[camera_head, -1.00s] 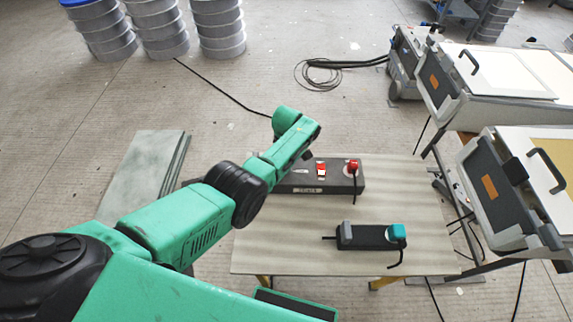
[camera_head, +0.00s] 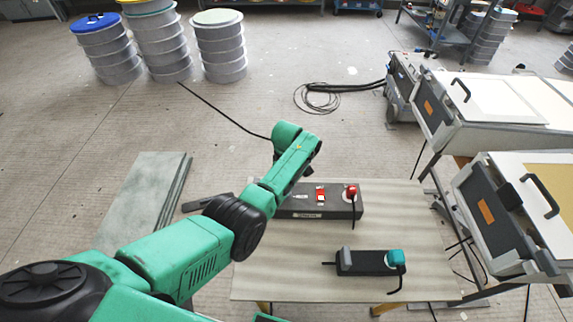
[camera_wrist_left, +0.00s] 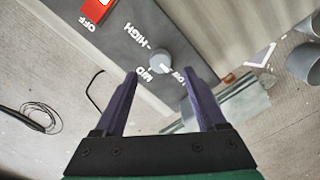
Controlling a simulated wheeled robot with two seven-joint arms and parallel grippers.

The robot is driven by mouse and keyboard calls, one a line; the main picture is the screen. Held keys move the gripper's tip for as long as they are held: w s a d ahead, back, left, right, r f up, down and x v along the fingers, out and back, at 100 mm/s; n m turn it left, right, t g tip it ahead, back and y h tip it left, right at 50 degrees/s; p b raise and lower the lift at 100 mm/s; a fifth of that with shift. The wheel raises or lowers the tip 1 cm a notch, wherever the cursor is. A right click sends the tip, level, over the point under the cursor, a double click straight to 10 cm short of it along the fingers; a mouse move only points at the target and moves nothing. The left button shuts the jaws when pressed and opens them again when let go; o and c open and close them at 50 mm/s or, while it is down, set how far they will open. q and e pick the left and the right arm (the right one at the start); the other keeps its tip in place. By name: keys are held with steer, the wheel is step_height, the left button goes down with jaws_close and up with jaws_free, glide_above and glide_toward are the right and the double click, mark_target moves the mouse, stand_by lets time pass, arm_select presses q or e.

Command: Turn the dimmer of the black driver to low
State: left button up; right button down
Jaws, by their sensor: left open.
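The black driver (camera_head: 312,206) is a long dark box on the table, partly behind my left forearm in the head view. It carries a red switch and a red plug. In the left wrist view its dark face (camera_wrist_left: 112,50) shows OFF, HIGH, MID and LOW lettering and a round grey dimmer knob (camera_wrist_left: 159,60). The knob's white mark seems to face the MID–LOW side; its exact setting is hard to read. My left gripper (camera_wrist_left: 160,76) is open, its purple fingers apart on either side of the knob's lower edge in the picture, apparently not touching it. The head view hides this gripper.
A smaller black box (camera_head: 365,263) with a teal plug (camera_head: 396,257) sits nearer on the table (camera_head: 290,270). Stacked drums (camera_head: 160,45) and coiled cable (camera_head: 322,97) are on the floor behind. The table's front left is clear.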

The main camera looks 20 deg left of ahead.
arm_select(q)
step_height(320, 180, up, 10)
steer(key=shift+f, duration=0.2)
arm_select(e)
steer(key=shift+r, duration=0.2)
arm_select(q)
steer(key=shift+s+f, duration=0.1)
steer(key=shift+s, duration=0.05)
arm_select(e)
steer(key=shift+s, duration=0.1)
